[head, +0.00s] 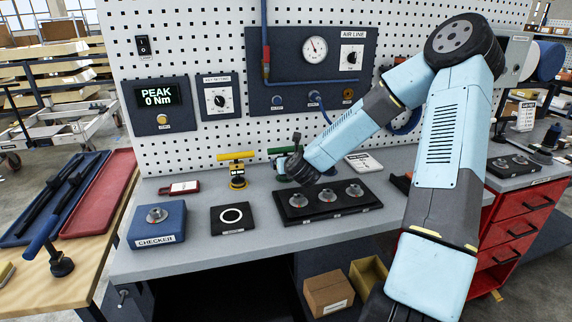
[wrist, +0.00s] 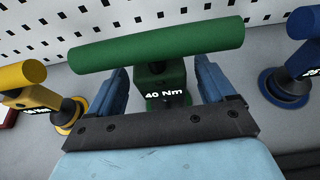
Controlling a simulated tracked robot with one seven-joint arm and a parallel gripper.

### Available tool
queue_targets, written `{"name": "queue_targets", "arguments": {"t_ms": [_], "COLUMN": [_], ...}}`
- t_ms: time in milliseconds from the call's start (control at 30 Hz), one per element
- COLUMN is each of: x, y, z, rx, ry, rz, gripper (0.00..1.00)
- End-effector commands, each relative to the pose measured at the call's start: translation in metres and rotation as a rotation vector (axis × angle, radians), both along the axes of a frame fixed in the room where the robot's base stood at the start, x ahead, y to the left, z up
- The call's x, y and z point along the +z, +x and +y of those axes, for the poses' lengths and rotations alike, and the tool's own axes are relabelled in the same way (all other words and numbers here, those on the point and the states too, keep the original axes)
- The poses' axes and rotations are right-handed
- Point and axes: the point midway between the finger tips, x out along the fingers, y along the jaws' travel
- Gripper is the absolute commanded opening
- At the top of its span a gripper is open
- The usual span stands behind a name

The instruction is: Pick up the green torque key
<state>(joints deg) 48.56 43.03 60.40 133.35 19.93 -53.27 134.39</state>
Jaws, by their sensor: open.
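The green torque key (wrist: 157,46) stands upright in the wrist view, with a wide cylindrical handle across the top and a body marked 40 Nm. My gripper (wrist: 161,84) is open, one blue finger on each side of the body, below the handle. I cannot tell whether either finger touches it. In the head view part of the green key's handle (head: 280,150) shows beside my gripper (head: 284,167), and my wrist hides much of the rest.
A yellow key (head: 237,168) stands to the left, and a blue key (wrist: 304,42) stands to the right in the wrist view. A black tray (head: 328,210) with several round sockets lies in front. A pegboard (head: 215,140) rises close behind.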

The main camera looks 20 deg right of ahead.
Motion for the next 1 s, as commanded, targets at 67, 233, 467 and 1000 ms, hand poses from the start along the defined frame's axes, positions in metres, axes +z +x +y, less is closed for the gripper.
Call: {"name": "queue_targets", "arguments": {"t_ms": [67,233,467,1000], "x": [-0.004,-0.01,-0.01,-0.01], "y": [0.01,0.024,0.025,0.025], "z": [-0.001,-0.001,-0.001,-0.001], "rx": [0.001,0.0,0.0,0.0], "ry": [0.001,0.001,0.0,0.0], "rz": [0.0,0.0,0.0,0.0], "gripper": [0.83,0.83,0.83,0.35]}}
